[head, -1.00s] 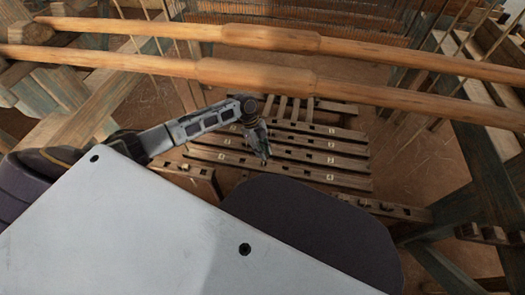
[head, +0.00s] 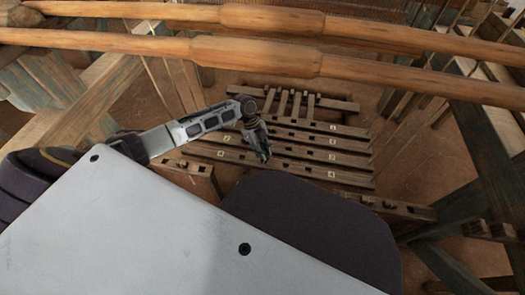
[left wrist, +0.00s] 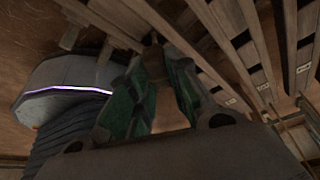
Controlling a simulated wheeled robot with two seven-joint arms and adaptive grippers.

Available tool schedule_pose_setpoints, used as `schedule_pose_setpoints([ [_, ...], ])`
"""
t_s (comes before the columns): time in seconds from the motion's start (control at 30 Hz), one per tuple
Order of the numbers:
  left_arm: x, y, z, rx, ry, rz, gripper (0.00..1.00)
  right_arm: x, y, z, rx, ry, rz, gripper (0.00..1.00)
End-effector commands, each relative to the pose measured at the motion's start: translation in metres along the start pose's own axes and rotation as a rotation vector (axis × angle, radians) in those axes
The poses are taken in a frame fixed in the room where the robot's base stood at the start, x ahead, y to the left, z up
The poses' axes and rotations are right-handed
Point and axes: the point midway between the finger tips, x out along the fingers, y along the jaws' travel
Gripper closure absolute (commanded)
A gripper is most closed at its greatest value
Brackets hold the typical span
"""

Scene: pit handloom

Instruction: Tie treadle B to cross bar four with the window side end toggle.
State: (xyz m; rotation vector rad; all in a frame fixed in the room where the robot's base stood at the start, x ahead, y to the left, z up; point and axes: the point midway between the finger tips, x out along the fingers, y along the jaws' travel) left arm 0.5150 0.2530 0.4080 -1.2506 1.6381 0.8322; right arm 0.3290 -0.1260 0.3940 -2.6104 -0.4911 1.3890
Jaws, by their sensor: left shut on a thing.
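My left gripper (head: 264,154) hangs over the slotted wooden cross bars and covers part of them. In the left wrist view its green-padded fingers (left wrist: 160,78) close on a small brown wooden piece (left wrist: 154,62). I cannot tell whether this is the window side end toggle. The cross bars carry small pale labels; the lowest labelled one (head: 345,180) seems to be cross bar four. Several short treadle-like bars (head: 296,103) lie behind them; I cannot tell which is treadle B. No tie cord is clear. My right gripper is out of view.
Two long round wooden beams (head: 390,80) cross above the bars. Loom posts stand at left (head: 85,110) and right (head: 490,140). Another slotted bar (head: 400,209) lies at the near right. Bare brown floor shows around the bars.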

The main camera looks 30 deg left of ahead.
Motion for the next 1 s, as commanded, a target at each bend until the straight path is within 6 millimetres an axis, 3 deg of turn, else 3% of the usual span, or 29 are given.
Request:
schedule_pose_setpoints([
  [1.0, 0.034, 0.0, 0.014, 0.0, 0.001, 0.001, 0.99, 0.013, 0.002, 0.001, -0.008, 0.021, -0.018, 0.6],
])
